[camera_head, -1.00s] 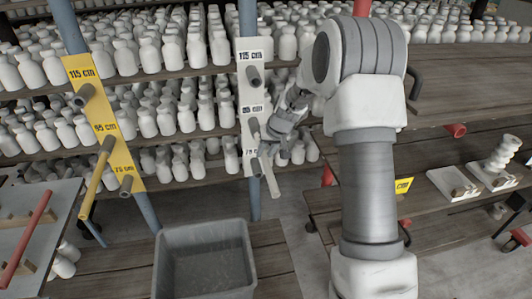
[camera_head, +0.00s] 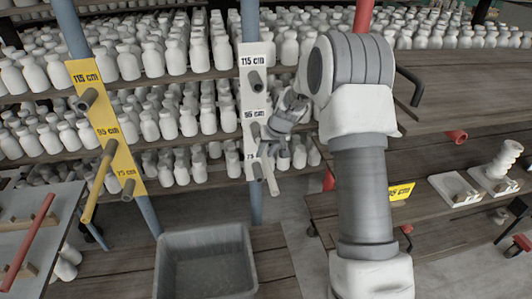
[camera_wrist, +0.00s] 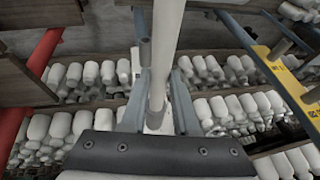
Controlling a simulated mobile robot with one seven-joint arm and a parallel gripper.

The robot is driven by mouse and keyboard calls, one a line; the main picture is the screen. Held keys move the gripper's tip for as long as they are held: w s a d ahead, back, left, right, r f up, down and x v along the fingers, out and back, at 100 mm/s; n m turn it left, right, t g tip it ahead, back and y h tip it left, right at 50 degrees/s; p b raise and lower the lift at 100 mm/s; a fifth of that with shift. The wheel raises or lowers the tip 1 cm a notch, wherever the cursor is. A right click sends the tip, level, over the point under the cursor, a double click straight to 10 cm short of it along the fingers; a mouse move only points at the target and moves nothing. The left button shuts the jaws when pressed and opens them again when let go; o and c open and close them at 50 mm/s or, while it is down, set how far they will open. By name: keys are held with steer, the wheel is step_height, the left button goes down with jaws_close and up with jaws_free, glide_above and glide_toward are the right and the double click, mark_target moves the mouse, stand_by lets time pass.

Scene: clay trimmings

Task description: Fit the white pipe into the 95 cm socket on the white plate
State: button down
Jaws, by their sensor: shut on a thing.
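The white plate (camera_head: 254,75) is upright on a blue post, with grey sockets beside its 115, 95 and 75 cm labels. The 95 cm socket (camera_head: 255,131) is in the middle, just left of my gripper (camera_head: 273,143). My gripper is shut on the white pipe (camera_head: 271,181), whose near end slants down below the fingers. In the wrist view the pipe (camera_wrist: 168,35) runs between the fingers, its lower end in front of the white plate. The gripper hides where pipe and socket meet, so I cannot tell if it is inside.
A yellow plate (camera_head: 85,72) at the left holds a yellow pipe (camera_head: 98,185) in its 95 cm socket. A grey bin (camera_head: 205,235) stands below. Shelves of white bottles (camera_head: 175,55) fill the back. A wooden table (camera_head: 440,225) is at the right.

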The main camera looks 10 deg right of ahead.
steer(key=shift+w, duration=0.15)
steer(key=c, duration=0.6)
jaws_free()
steer(key=v, duration=1.7)
steer(key=shift+r, duration=0.2)
